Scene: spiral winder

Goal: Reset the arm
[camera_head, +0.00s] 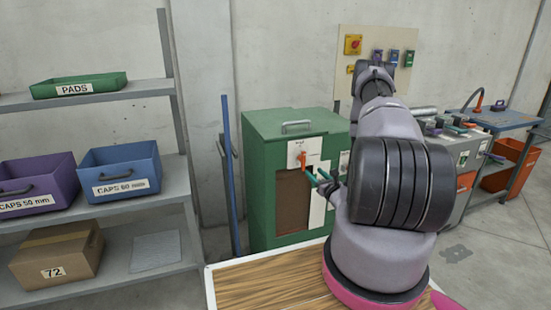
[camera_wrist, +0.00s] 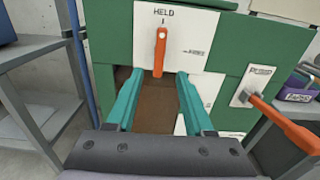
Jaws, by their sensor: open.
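My gripper (camera_wrist: 155,98) is open and empty, its two teal fingers spread apart in the wrist view. It also shows in the head view (camera_head: 318,179), in front of the green cabinet (camera_head: 262,205). An orange lever (camera_wrist: 160,52) hangs straight down from a white plate marked HELD, above and between the fingers in the wrist view. I cannot tell whether the fingers are clear of the cabinet front by much. My arm covers part of the cabinet's right side in the head view.
A second orange handle (camera_wrist: 285,125) sticks out at the right. A shelf rack (camera_head: 130,98) at the left holds a green PADS tray (camera_head: 80,86), CAPS bins and a carton (camera_head: 57,255). A blue pole (camera_head: 230,175) stands beside the cabinet. A wooden top (camera_head: 270,283) lies below my arm.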

